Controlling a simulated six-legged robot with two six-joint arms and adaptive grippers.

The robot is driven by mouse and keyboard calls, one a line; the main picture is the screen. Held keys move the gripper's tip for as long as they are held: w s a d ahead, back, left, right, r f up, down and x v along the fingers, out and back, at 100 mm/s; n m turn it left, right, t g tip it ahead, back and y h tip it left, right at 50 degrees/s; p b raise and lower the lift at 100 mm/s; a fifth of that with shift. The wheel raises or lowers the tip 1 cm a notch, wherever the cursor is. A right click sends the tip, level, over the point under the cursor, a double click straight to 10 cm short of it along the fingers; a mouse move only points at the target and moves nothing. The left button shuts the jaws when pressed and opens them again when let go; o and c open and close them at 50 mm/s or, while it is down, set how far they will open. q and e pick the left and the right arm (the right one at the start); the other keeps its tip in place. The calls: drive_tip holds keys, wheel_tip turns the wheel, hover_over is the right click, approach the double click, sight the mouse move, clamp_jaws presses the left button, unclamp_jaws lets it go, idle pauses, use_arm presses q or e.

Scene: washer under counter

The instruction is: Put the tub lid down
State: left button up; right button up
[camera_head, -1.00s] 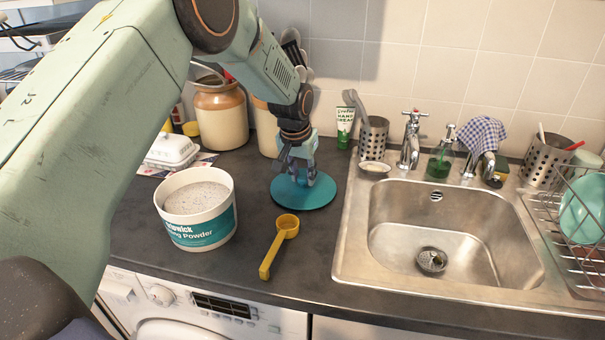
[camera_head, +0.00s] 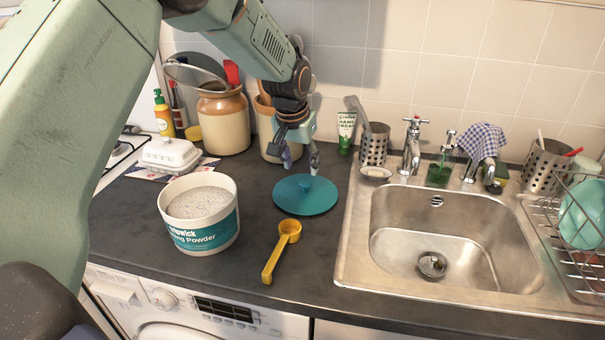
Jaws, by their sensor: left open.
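The round teal tub lid (camera_head: 305,196) lies flat on the dark counter with its small knob upward, between the tub and the sink. My left gripper (camera_head: 301,164) is open and empty just above and behind the lid, its fingers spread and pointing down, apart from the knob. The white tub (camera_head: 200,215) with a teal label stands open to the left of the lid, full of pale powder. My right gripper is not in view.
A yellow scoop (camera_head: 281,249) lies in front of the lid. The steel sink (camera_head: 345,255) is to the right. A utensil crock (camera_head: 223,122), another pot (camera_head: 273,145) and a white butter dish (camera_head: 170,155) stand behind. Bare counter (camera_head: 125,225) lies left of the tub.

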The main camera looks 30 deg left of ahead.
use_arm(q)
drive_tip(key=v, duration=0.6)
drive_tip(key=shift+w+f, duration=0.1)
drive_tip(key=shift+w, duration=0.1)
